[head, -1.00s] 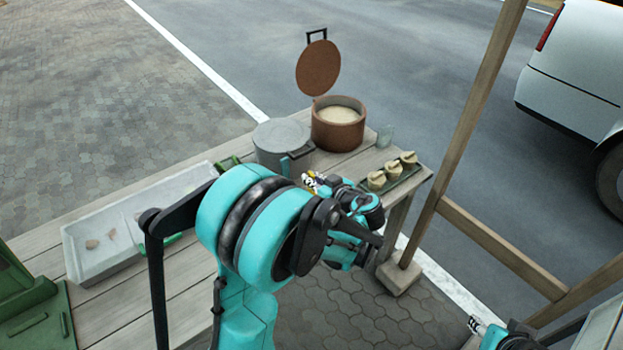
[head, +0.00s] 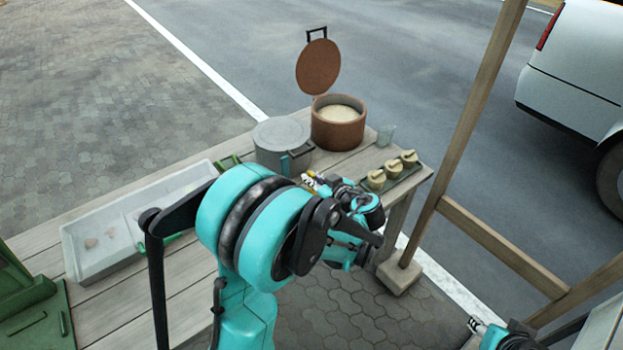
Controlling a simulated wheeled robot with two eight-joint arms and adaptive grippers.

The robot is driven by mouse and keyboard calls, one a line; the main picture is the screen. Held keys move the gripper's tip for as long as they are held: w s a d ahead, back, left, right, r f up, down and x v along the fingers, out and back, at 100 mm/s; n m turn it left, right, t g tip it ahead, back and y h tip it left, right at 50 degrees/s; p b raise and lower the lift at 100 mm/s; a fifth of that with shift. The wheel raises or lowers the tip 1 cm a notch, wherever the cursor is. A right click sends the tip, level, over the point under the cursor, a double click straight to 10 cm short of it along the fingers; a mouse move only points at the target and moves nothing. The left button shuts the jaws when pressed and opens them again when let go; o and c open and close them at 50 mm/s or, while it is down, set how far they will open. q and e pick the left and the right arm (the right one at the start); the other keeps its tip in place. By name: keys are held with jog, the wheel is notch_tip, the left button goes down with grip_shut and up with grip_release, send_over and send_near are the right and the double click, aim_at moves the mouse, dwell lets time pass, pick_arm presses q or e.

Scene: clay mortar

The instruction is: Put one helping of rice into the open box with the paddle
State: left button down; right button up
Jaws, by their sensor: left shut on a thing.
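Pale rice (head: 341,112) fills the round brown pot (head: 338,132) at the far end of the table. Its round lid (head: 318,66) stands raised behind it. My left gripper (head: 312,181) is at the table's near edge, in front of the grey pot and apart from the rice. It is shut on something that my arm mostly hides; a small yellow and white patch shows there. I cannot make out the paddle or an open box. The tip of my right gripper (head: 476,325) shows at the lower right, and its jaws are unclear.
A lidded grey pot (head: 282,138) stands left of the rice pot. A clear glass (head: 386,135) and a dark tray (head: 404,177) with tan items are at right. A pale divided tray (head: 88,280) lies at left. A wooden post (head: 463,140) rises at right.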

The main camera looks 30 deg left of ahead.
pick_arm(q)
jog(key=shift+f, duration=0.1)
dwell(0.3)
notch_tip(320, 180, up, 10)
jog(key=p, duration=0.8)
dwell(0.3)
